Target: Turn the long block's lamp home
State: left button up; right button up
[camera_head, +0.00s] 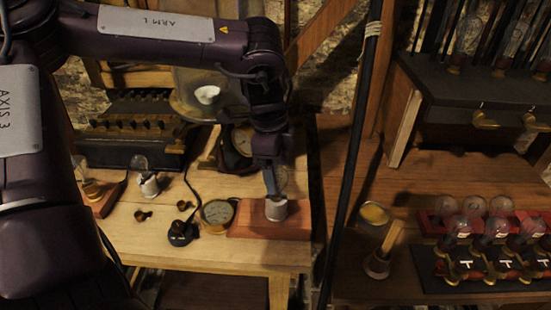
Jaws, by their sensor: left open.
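The long block (292,225) is a reddish-brown wooden bar lying near the front right edge of the left bench. A pale round socket (276,210) stands on it. The lamp's glass (282,179) shows faintly above the socket, partly hidden by my left gripper. My left gripper (271,187) points down from above at the lamp, its fingers open beside the glass. Whether both fingers straddle the glass cannot be told. How far the lamp sits in its socket is unclear. My right gripper is not in view.
A round dial (217,212) and a black plug-like piece (182,232) with a cord lie left of the block. A small lamp (140,163) stands further left. A dark pole (352,150) rises right of the bench.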

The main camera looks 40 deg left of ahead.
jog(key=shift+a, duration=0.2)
pick_arm(q)
jog(key=c, duration=1.1)
jog(key=m, duration=0.2)
jog(key=shift+r+m+p, duration=0.15)
jog(key=shift+m+p, duration=0.15)
jog(key=shift+p, duration=0.1)
jog(key=shift+c, duration=0.2)
jog(key=m, duration=0.3)
jog(key=shift+m+g, duration=0.3)
jog(key=shift+m, duration=0.1)
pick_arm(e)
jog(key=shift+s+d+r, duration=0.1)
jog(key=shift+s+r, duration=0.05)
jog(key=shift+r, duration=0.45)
pick_arm(q)
jog(key=shift+m+p, duration=0.55)
jog(key=shift+m, duration=0.65)
jog(key=m, duration=0.4)
jog(key=shift+g, duration=0.4)
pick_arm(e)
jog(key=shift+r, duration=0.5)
